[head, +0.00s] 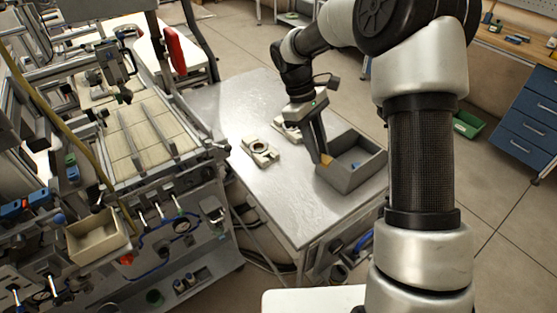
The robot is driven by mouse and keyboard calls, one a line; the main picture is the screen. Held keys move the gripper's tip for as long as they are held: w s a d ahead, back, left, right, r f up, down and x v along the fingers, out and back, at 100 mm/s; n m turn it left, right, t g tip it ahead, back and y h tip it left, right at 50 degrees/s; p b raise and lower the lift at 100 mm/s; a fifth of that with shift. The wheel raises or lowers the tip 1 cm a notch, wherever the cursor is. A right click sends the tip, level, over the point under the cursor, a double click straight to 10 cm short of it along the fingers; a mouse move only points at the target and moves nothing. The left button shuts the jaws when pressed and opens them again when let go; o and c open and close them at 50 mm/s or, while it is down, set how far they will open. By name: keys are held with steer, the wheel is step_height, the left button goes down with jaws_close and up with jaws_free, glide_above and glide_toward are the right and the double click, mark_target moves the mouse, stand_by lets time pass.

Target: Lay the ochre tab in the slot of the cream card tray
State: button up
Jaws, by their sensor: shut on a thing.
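My gripper (323,153) points down at the left end of the grey bin and is shut on the small ochre tab (327,161), which shows at its fingertips. I cannot tell whether the tab is inside the bin or just above its rim. A cream piece with a rounded recess (260,151) lies flat on the metal table, left of my gripper. A second cream piece (285,129) lies behind it, partly hidden by my gripper. I cannot make out a slot in either, or tell for sure which is the card tray.
The open grey bin (345,182) stands at the right edge of the metal table (290,205) and has a small blue thing (356,165) inside. The front of the table is clear. A machine with rails (150,140) stands left. A green bin (468,124) is on the floor.

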steer(key=w+a+f+n+t+b, duration=0.1)
steer(key=w+a+f+n+t, duration=0.3)
steer(key=n, duration=0.5)
steer(key=w+a+f+n+t+b, duration=0.1)
steer(key=w+f+n+t+b, duration=0.1)
steer(key=w+f+n, duration=0.45)
steer(key=w+a+r+n+y+b, duration=0.15)
steer(key=w+a+n+y, duration=0.55)
steer(key=n, duration=1)
steer(key=shift+n+h, duration=0.25)
steer(key=shift+h, duration=0.05)
steer(key=f, duration=0.3)
steer(key=f+b, duration=0.1)
steer(key=f, duration=0.2)
steer(key=w+f+b, duration=0.1)
steer(key=f, duration=0.2)
steer(key=shift+w+d+f, duration=0.1)
steer(key=shift+d+f, duration=0.25)
steer(key=shift+f, duration=0.05)
steer(key=shift+f, duration=0.15)
steer(key=shift+f, duration=0.35)
steer(key=o, duration=1)
